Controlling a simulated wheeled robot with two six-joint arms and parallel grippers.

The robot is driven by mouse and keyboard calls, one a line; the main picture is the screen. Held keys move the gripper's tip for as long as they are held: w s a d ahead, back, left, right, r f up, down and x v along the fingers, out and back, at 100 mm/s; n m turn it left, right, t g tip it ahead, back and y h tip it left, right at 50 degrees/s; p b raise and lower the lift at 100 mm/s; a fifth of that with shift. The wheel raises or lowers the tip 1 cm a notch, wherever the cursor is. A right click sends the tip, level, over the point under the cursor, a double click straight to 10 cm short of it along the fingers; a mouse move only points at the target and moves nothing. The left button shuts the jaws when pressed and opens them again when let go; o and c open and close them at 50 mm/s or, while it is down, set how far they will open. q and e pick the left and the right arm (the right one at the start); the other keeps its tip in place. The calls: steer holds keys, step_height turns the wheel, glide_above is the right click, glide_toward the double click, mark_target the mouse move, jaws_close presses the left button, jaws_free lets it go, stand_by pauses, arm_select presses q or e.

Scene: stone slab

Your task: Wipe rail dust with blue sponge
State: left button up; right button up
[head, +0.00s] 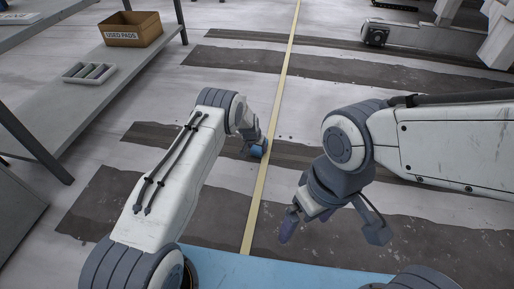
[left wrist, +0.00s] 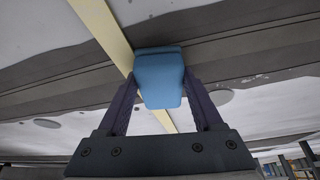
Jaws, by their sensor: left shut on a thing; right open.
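A blue sponge (head: 257,151) is between the fingers of my left gripper (head: 256,143). In the left wrist view the sponge (left wrist: 160,75) sits between the two dark fingertips (left wrist: 158,98), which are shut on it. In the head view the sponge is over or at a dark rail strip (head: 288,153) in the floor, beside the yellow line. I cannot tell whether it touches the rail. Dust on the rail is too small to tell apart from dark specks. My right gripper (head: 332,229) is open and empty, over a dark floor band at the lower right.
A shelf at the left holds a brown box marked "USED PADS" (head: 131,36) and a white tray (head: 68,74) with several coloured pads. A yellow line (head: 276,110) runs along the floor. A machine (head: 425,40) stands at the upper right. The floor between is open.

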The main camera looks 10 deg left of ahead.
arm_select(q)
steer(key=shift+r+p, duration=2.25)
steer(key=shift+r, duration=0.8)
step_height(320, 180, up, 3)
steer(key=shift+f+p, duration=0.1)
steer(key=shift+p, duration=1.05)
